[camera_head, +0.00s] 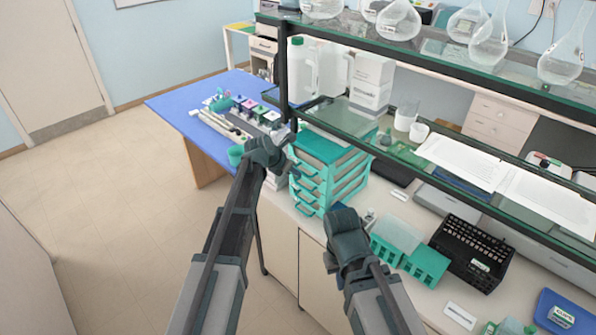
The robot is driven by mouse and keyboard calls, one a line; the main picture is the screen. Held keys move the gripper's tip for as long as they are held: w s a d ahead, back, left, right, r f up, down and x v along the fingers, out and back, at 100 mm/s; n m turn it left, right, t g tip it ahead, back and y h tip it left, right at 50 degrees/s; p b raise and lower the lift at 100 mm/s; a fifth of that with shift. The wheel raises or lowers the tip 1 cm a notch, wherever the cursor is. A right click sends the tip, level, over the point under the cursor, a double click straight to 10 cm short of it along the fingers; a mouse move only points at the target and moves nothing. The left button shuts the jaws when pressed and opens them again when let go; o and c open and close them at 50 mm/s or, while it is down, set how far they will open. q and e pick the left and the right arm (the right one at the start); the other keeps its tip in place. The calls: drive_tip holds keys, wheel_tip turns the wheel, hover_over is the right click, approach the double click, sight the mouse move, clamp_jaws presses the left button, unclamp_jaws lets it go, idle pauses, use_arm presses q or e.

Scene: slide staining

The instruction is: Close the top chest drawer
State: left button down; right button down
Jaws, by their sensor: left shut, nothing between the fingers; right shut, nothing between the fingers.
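The teal and white drawer chest (345,179) stands on the bench just right of my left gripper. Its stacked drawers have teal fronts with handles facing left and toward me. The top drawer (303,161) is partly behind my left gripper's side of the picture, and I cannot tell how far out it sits. My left gripper (279,147) is shut and empty, level in the picture with the chest's upper left edge; I cannot tell whether it touches. My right gripper (341,214) is shut and empty in front of the chest's lower right side.
A glass shelf (440,155) on a black frame runs above the bench. A blue table (170,104) with pipettes and bottles lies behind left. Teal racks (427,265) and a black rack (472,252) stand right of my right gripper. The floor at left is clear.

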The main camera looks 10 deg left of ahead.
use_arm(q)
drive_tip(key=s+f+p+v, duration=0.1)
drive_tip(key=p+v, duration=0.7)
drive_tip(key=v, duration=0.4)
drive_tip(key=shift+a, duration=0.4)
drive_tip(key=shift+s, duration=0.15)
drive_tip(key=s+d+f+m+g+y+b, duration=0.3)
drive_tip(key=s+d+f+m+b, duration=0.2)
drive_tip(key=s+m, duration=0.9)
drive_tip(key=s+d+f+m+g+y+b, duration=0.3)
drive_tip(key=s+d+f+m+b, duration=0.2)
drive_tip(key=s+f+m+b, duration=0.6)
drive_tip(key=shift+s+f+m+g+b, duration=0.35)
drive_tip(key=shift+s+f+m, duration=1.6)
drive_tip(key=shift+f+m, duration=1.3)
